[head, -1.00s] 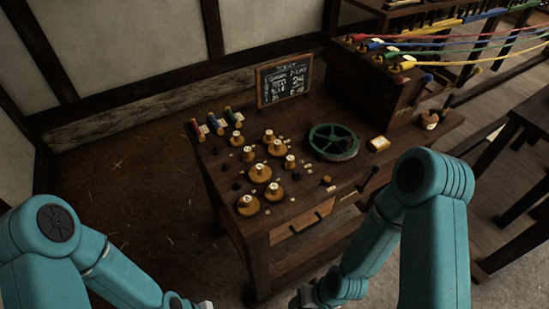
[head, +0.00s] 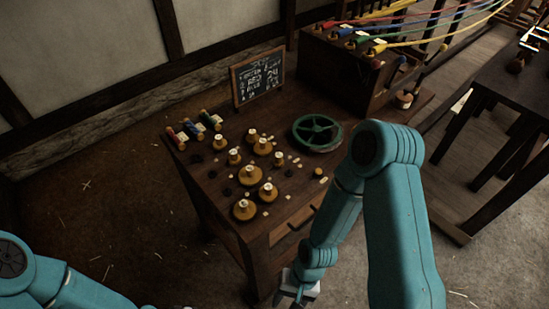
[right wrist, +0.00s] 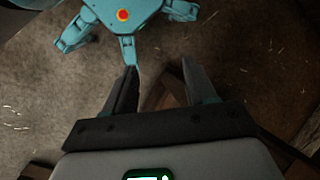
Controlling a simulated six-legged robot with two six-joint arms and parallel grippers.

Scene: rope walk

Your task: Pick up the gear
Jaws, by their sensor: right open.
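Several brass-coloured round gears stand on the dark wooden bench in the head view, each a disc with a pale-topped hub. Larger ones are the front gear (head: 244,210), the right front gear (head: 268,193) and the middle gear (head: 250,176). I cannot tell which one is meant. My right gripper (right wrist: 160,80) is open and empty in the right wrist view, above the floor. In the head view it hangs low at the bench's front, apart from the gears, partly cut off by the frame. My left gripper is out of view.
The bench (head: 225,240) also holds a green spoked wheel (head: 317,133), coloured spools (head: 195,128) and a chalkboard (head: 257,80). A dark box (head: 345,72) with coloured ropes stands behind. A dark table (head: 500,95) is at right. Floor is clear left of the bench.

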